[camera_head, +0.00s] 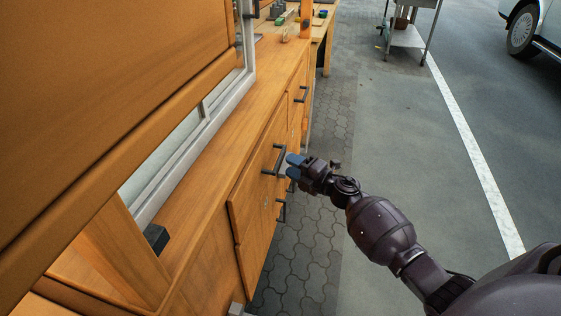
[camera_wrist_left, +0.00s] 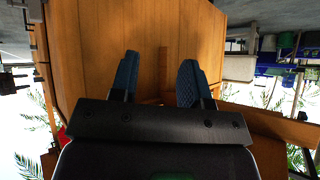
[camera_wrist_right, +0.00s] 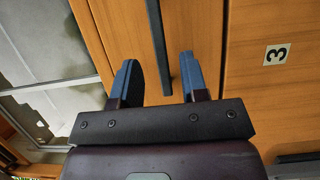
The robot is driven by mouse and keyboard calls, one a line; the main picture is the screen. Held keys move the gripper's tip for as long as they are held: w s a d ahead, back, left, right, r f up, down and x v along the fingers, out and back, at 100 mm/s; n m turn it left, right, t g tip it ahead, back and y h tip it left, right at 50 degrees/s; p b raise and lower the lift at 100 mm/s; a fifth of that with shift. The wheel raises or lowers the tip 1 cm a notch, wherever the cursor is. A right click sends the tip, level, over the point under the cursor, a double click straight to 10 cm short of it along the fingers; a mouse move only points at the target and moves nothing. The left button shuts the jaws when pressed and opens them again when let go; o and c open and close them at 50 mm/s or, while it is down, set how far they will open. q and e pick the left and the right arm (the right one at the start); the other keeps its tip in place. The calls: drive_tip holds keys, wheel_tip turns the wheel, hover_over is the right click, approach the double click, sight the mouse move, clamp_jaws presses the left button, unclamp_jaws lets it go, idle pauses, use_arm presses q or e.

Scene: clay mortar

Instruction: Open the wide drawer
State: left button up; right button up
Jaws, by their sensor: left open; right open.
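The wide drawer (camera_head: 250,185) is a wooden front on the long cabinet, with a dark bar handle (camera_head: 279,158) near its top. It looks shut. My right gripper (camera_head: 292,166) is open at this handle, its blue fingers close to the bar.
Another handle (camera_head: 281,210) sits lower on the cabinet, and one farther along (camera_head: 301,94). A "3" label (camera_wrist_right: 275,54) is on the adjoining front. The wooden countertop (camera_head: 225,135) runs along the window opening. Paved floor (camera_head: 315,240) to the right is clear.

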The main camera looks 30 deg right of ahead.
sight(281, 159)
drive_tip(key=shift+b+x, duration=0.35)
drive_tip(key=shift+x, duration=1.5)
drive_tip(key=shift+s+a, duration=0.1)
drive_tip(key=c, duration=0.6)
clamp_jaws()
drive_tip(key=shift+r, duration=0.2)
